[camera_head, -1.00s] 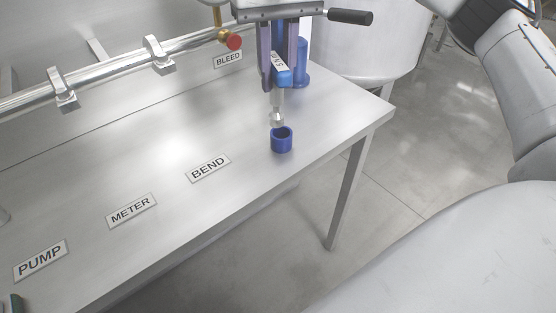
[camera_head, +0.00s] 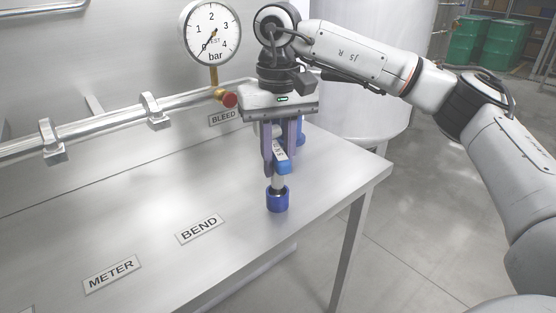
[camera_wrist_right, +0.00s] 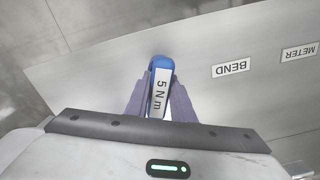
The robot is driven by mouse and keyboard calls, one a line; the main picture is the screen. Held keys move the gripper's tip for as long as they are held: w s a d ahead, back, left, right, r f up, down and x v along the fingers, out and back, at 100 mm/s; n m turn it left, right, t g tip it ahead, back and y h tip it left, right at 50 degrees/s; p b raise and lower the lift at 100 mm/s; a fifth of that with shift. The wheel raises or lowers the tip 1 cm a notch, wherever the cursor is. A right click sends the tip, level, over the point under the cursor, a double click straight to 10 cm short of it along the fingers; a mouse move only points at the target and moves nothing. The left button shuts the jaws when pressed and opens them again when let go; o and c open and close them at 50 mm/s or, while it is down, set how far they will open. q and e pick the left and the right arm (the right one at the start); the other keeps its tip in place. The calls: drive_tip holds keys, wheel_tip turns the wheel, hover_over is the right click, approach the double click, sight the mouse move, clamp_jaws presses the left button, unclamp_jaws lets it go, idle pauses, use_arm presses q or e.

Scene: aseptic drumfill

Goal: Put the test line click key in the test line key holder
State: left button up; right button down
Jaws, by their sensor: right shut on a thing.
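The test line click key (camera_head: 282,167) has a blue head with a white label and a pale metal shaft. It stands about upright, and the lower end of its shaft is hidden in the blue cup-shaped key holder (camera_head: 277,203) on the steel table. I cannot tell whether it rests on the bottom. My right gripper (camera_head: 280,158) is shut on the key's head from above. In the right wrist view the key (camera_wrist_right: 161,85), labelled 5 N m, sits between the fingers (camera_wrist_right: 160,92); the holder is hidden there. My left gripper is not in view.
A pressure gauge (camera_head: 212,32), a red-capped bleed valve (camera_head: 230,100) and a clamped pipe (camera_head: 100,133) stand behind. Another blue part (camera_head: 301,131) is partly hidden behind the gripper. The table (camera_head: 130,210) is clear around the BEND label (camera_head: 199,229).

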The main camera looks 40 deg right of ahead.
drive_tip(key=shift+f, duration=0.1)
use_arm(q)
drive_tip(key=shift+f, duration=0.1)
use_arm(e)
drive_tip(key=c, duration=1.5)
unclamp_jaws()
drive_tip(key=shift+c, duration=0.2)
wheel_tip(320, 180, up, 11)
drive_tip(key=p, duration=0.2)
drive_tip(key=shift+p, duration=0.3)
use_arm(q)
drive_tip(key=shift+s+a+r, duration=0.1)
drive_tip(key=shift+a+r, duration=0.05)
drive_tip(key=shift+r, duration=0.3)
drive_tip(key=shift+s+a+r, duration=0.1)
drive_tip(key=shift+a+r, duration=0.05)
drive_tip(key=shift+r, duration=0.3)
use_arm(e)
drive_tip(key=shift+r, duration=0.65)
